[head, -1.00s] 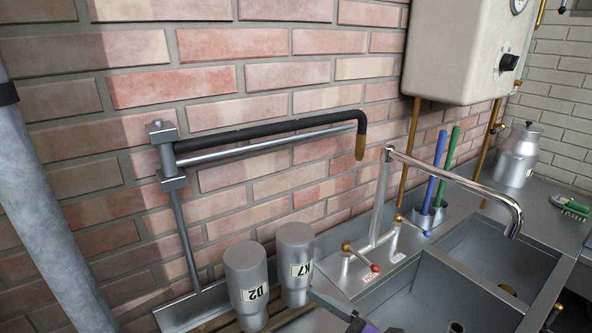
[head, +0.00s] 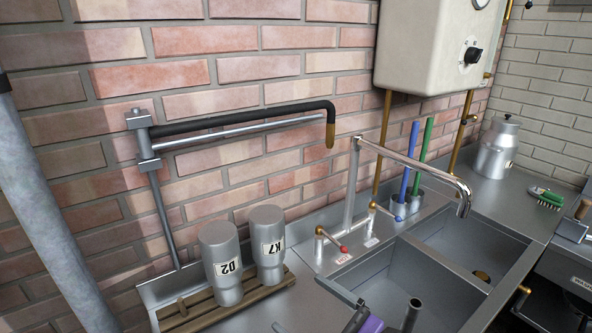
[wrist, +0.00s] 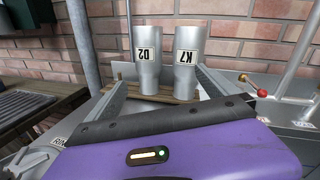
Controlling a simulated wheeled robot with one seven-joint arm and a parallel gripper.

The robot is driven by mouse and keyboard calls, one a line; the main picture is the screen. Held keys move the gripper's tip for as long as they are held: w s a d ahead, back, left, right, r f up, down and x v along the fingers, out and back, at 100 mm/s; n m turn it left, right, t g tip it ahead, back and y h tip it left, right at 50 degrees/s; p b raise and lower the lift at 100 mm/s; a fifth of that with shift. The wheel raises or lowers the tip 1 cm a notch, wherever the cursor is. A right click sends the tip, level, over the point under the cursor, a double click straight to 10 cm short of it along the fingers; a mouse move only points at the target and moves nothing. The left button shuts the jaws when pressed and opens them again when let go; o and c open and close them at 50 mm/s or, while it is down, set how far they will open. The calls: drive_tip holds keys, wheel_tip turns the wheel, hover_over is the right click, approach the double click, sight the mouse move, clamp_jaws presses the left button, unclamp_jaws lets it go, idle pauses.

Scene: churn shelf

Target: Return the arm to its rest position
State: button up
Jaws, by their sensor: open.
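My gripper (wrist: 158,92) is open in the wrist view, its two grey fingers spread wide with nothing between their tips. Its purple body fills the bottom of that view, and a purple part shows at the bottom edge of the head view. Beyond the fingers, two metal churns stand upside down side by side on a wooden slatted rack (head: 200,318). One is labelled D2 (head: 222,262), the other K7 (head: 267,245). They also show in the wrist view, D2 (wrist: 146,62) left and K7 (wrist: 187,58) right. Most of my arm is out of view.
A steel tap (head: 410,160) arches over a double sink (head: 400,262) right of the churns. A black-sleeved swing arm (head: 235,122) juts from the brick wall above them. A cream heater (head: 435,50), a lidded can (head: 497,150) and a green brush (head: 546,197) are farther right.

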drive_tip(key=s+d+f+n+t+h, duration=0.1)
drive_tip(key=s+d+n+h, duration=0.2)
drive_tip(key=d+n+h, duration=0.1)
drive_tip(key=s+d+f+n+t+h, duration=0.2)
drive_tip(key=s+d+n+h, duration=0.1)
drive_tip(key=d, duration=0.3)
drive_tip(key=s+d+f+n+t+h, duration=0.1)
drive_tip(key=s+d+n+t+h, duration=0.1)
drive_tip(key=s+d+n+h, duration=0.2)
drive_tip(key=shift+d+f+n+h, duration=0.15)
drive_tip(key=shift+d+n+h, duration=0.15)
drive_tip(key=shift+d, duration=0.1)
drive_tip(key=s+d+n+g+h, duration=0.1)
drive_tip(key=s+n, duration=1.1)
drive_tip(key=s, duration=1.4)
drive_tip(key=shift+s+d+g+h, duration=0.35)
drive_tip(key=shift+d+g, duration=0.35)
drive_tip(key=shift+d, duration=0.35)
